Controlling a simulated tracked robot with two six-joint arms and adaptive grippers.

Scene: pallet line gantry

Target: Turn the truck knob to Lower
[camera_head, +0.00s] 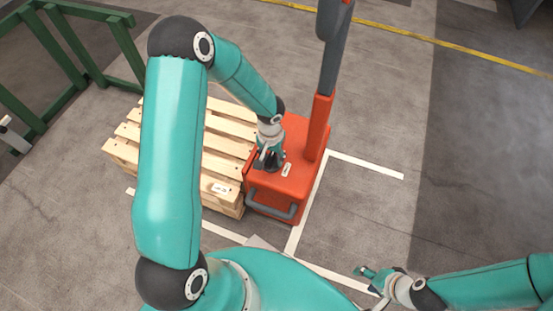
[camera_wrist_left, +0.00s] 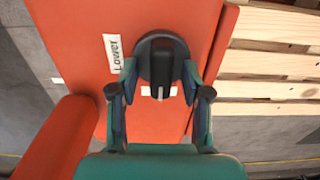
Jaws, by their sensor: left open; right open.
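The truck (camera_head: 295,180) is an orange body with a tall mast, standing against the pallet. In the left wrist view its black knob (camera_wrist_left: 160,60) sits on the orange top (camera_wrist_left: 185,22). The knob's grip bar points down in the picture, over a white label (camera_wrist_left: 147,91) that it partly hides. A white "Lower" label (camera_wrist_left: 112,53) is left of the knob. My left gripper (camera_head: 268,165) is over the truck's top. In its wrist view the open fingers (camera_wrist_left: 160,78) are on either side of the knob; I cannot tell if they touch it. My right gripper (camera_head: 372,281) is open, low and away from the truck.
A wooden pallet (camera_head: 222,150) stands left of the truck. A grey handle (camera_head: 272,204) is on the truck's near side, and the mast (camera_head: 318,125) rises at its right. A green frame (camera_head: 75,70) is at far left. Floor right of the truck is clear.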

